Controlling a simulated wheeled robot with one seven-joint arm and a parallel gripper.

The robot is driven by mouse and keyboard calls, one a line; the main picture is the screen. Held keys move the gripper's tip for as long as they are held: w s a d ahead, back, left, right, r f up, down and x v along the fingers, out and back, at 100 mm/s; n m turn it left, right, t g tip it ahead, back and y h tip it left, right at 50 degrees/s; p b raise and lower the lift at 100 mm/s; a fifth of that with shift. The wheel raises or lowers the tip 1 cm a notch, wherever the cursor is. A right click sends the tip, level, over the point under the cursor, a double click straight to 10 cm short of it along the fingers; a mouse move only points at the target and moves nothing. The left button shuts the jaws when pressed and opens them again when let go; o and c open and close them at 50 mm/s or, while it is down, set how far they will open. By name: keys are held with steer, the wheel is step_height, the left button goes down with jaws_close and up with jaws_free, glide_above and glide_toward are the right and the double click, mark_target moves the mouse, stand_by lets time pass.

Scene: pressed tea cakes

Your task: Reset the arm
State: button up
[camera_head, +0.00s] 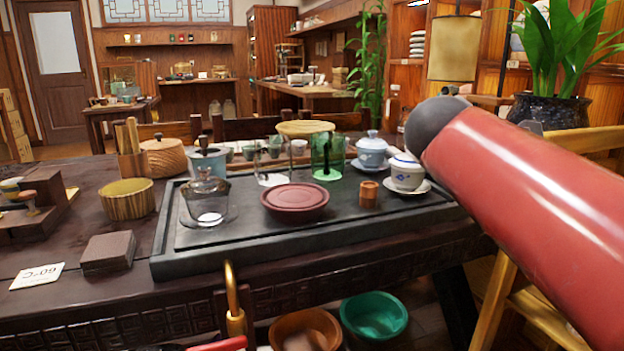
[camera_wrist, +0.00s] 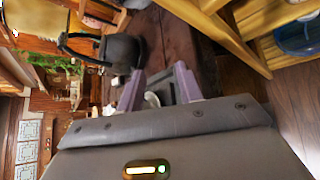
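My gripper (camera_wrist: 160,88) shows in the wrist view, with two purple-grey fingers standing apart. A small whitish thing shows between them, but I cannot tell what it is; nothing appears clamped. My red arm (camera_head: 530,200) crosses the right side of the head view, and my gripper is not visible there.
A dark tea tray (camera_head: 200,257) holds a round reddish-brown lidded piece (camera_head: 295,201), a glass pot (camera_head: 206,205), a green glass (camera_head: 328,160) and lidded cups (camera_head: 406,173). Wooden (camera_head: 300,328) and green (camera_head: 374,315) bowls sit below. A potted plant (camera_head: 548,111) stands right.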

steer(key=s+a+f+m+g+y+p, duration=0.2)
steer(key=s+a+f+m+y+p, duration=0.1)
steer(key=s+f+m, duration=0.6)
steer(key=s+a+f+m+g+y+p, duration=0.2)
steer(key=s+a+f+m+y, duration=0.3)
steer(key=s+f+m, duration=0.4)
steer(key=shift+s+a+f+p, duration=0.45)
steer(key=shift+s+a+f, duration=0.45)
steer(key=shift+s, duration=0.15)
